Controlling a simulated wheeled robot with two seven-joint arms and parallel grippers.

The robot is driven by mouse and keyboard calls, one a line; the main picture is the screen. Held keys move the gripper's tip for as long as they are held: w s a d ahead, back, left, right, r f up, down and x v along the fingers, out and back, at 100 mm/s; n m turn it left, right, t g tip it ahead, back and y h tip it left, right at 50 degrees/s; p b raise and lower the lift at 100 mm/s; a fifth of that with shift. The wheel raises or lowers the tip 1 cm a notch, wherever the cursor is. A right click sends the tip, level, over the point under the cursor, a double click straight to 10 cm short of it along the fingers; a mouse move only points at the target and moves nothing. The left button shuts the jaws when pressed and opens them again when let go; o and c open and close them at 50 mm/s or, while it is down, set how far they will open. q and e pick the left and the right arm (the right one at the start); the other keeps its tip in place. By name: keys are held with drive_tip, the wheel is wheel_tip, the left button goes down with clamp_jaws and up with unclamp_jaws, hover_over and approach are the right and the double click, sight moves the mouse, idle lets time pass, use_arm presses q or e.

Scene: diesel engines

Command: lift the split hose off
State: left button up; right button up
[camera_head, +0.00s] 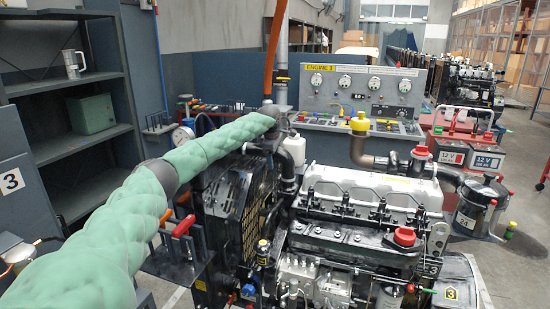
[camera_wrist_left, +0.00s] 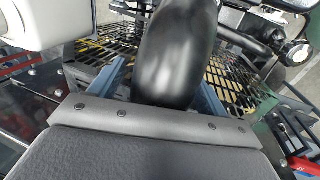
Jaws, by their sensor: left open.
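A thick black hose (camera_wrist_left: 178,60) runs up the middle of the left wrist view, between the two blue fingers of my left gripper (camera_wrist_left: 158,88). The fingers stand apart, one on each side of the hose, and I cannot tell whether they touch it. No split shows on the visible part of the hose. In the head view my green-sleeved left arm reaches to the front of the engine (camera_head: 360,210). The left gripper (camera_head: 271,112) there is small and dark, with its fingers mostly hidden. My right gripper is in neither view.
An orange hose (camera_head: 275,45) hangs down close to my left wrist. A radiator with a grille (camera_head: 232,210) stands below the arm. A gauge panel (camera_head: 362,88) is behind the engine, with red batteries (camera_head: 465,150) at right. Shelves (camera_head: 85,135) stand at left.

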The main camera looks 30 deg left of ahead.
use_arm(q)
drive_tip(key=shift+s+r, duration=0.1)
drive_tip(key=shift+c, duration=0.3)
drive_tip(key=c, duration=1.5)
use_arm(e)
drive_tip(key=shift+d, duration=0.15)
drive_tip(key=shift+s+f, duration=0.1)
